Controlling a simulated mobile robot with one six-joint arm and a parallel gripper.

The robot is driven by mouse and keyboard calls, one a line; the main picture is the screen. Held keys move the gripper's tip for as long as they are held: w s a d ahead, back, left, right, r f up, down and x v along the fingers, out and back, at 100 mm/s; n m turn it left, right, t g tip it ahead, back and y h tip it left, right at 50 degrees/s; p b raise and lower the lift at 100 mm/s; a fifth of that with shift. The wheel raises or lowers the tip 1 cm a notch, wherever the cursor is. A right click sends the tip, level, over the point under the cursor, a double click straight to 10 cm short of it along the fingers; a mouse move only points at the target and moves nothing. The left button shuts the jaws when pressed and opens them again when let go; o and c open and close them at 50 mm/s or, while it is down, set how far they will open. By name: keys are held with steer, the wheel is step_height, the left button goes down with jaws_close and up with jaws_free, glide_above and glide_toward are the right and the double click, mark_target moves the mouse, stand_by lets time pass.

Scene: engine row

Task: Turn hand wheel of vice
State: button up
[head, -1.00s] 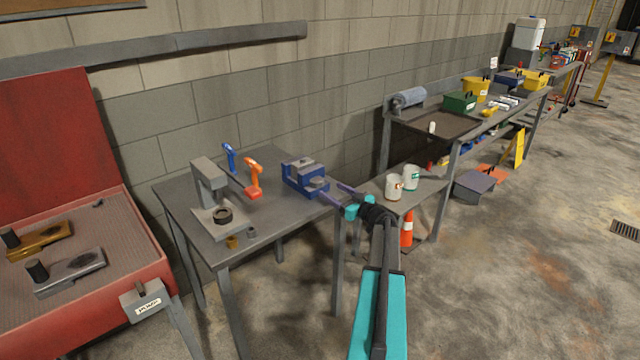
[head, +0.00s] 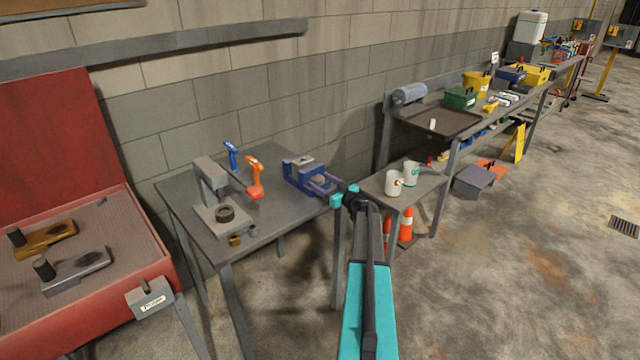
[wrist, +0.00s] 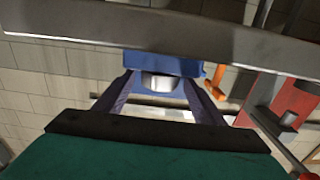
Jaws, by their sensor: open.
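The blue vice (head: 297,172) stands on the right part of the grey workbench. A grey rounded part at its front, probably the hand wheel (head: 319,180), is partly covered by my gripper's fingers. My gripper (head: 322,184) reaches in from the right, close against the vice's front. In the wrist view the fingers (wrist: 163,95) are spread apart, with the grey rounded part (wrist: 158,83) between them near the tips and the blue vice body (wrist: 180,67) just beyond. I cannot tell whether the fingers touch it.
A blue drill (head: 231,155), an orange drill (head: 254,175) and a grey press (head: 210,190) stand left of the vice. A red case (head: 150,240) is at the left. Open floor lies to the right.

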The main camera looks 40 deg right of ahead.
steer(key=c, duration=1.1)
steer(key=shift+o, duration=0.2)
steer(key=shift+a+f+b, duration=0.1)
steer(key=shift+f+b, duration=0.05)
steer(key=shift+b, duration=0.7)
steer(key=m+h+b, duration=0.1)
steer(key=h+b, duration=0.1)
steer(key=b, duration=0.5)
steer(key=shift+a+m+h+b, duration=0.1)
steer(key=shift+m+h+b, duration=0.2)
steer(key=shift+b, duration=0.05)
steer(key=shift+r, duration=0.2)
steer(key=o, duration=1.1)
steer(key=shift+c, duration=0.2)
